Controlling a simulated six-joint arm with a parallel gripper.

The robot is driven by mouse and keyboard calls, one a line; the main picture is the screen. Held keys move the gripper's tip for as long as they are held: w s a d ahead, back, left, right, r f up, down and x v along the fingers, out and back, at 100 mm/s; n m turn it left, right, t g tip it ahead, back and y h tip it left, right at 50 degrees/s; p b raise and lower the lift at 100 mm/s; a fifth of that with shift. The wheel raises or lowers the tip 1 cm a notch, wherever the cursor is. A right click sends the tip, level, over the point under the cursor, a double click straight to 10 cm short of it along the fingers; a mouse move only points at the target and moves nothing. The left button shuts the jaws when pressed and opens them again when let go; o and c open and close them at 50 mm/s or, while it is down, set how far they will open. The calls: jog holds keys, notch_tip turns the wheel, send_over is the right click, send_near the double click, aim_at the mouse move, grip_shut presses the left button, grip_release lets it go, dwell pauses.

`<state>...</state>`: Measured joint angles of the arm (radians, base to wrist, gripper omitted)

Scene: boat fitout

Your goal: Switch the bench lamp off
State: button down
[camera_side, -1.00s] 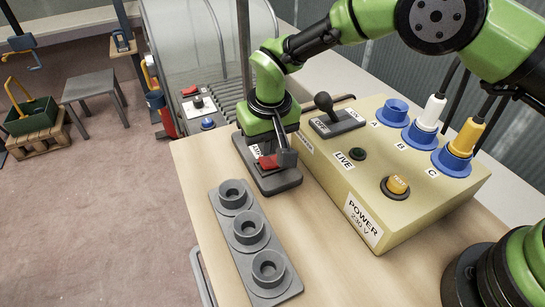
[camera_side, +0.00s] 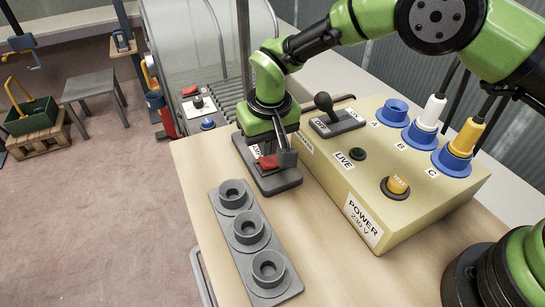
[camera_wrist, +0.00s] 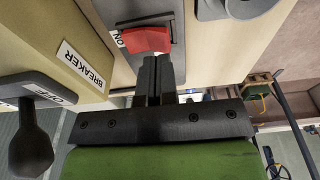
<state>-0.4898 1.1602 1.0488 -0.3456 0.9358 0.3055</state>
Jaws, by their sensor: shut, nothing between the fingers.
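A red rocker switch (camera_side: 268,162) sits on a dark grey base plate (camera_side: 279,184) on the wooden bench, left of the yellow power box. In the wrist view the red rocker (camera_wrist: 146,39) lies just beyond my fingertips, with an ON label (camera_wrist: 117,39) beside it. My gripper (camera_side: 287,160) points down over the plate, right beside the rocker. Its two dark fingers (camera_wrist: 157,62) are shut together and empty. I cannot tell whether the fingertips touch the rocker. Part of the plate and its label is hidden behind my gripper. No lamp is clearly identifiable.
The yellow power box (camera_side: 335,200) stands close on the right, with a black breaker lever (camera_side: 324,102), sockets and plugs on top. A grey holder with three round cups (camera_side: 247,230) lies in front. Bare bench top (camera_side: 205,165) shows left of the plate.

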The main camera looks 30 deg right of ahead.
aim_at(267, 161)
jog(key=shift+f, duration=1.2)
dwell(0.5)
jog(key=shift+r, duration=3.5)
